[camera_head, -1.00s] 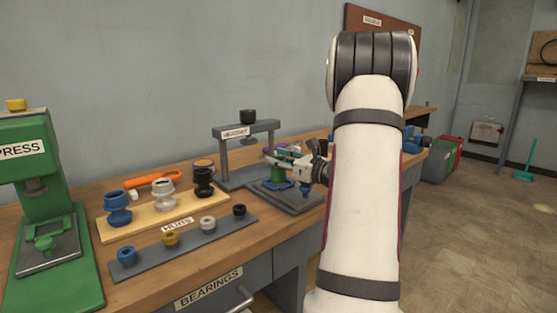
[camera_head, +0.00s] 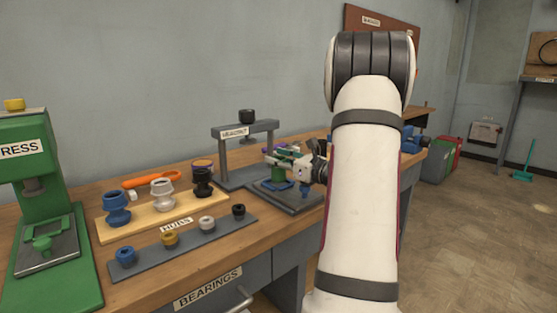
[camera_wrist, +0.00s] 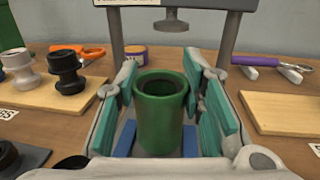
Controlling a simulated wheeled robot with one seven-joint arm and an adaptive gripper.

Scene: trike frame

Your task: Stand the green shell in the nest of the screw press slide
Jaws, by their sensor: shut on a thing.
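The green shell (camera_wrist: 160,115) stands upright between the teal finger pads of my gripper (camera_wrist: 168,108) in the wrist view. Its open top faces up. My gripper is shut on it. In the head view the shell (camera_head: 278,174) is small, just above or in the blue nest (camera_head: 281,185) on the grey slide (camera_head: 298,204). I cannot tell whether it is seated. The grey screw press frame (camera_head: 247,130) stands behind, its ram (camera_wrist: 171,23) beyond the shell.
A wooden board (camera_head: 140,225) with several hubs and a grey strip (camera_head: 150,262) with several small bearings lie to the left. A green press (camera_head: 55,200) stands at far left. In the wrist view, a wooden board (camera_wrist: 290,112) and purple-handled pliers (camera_wrist: 262,62) are right.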

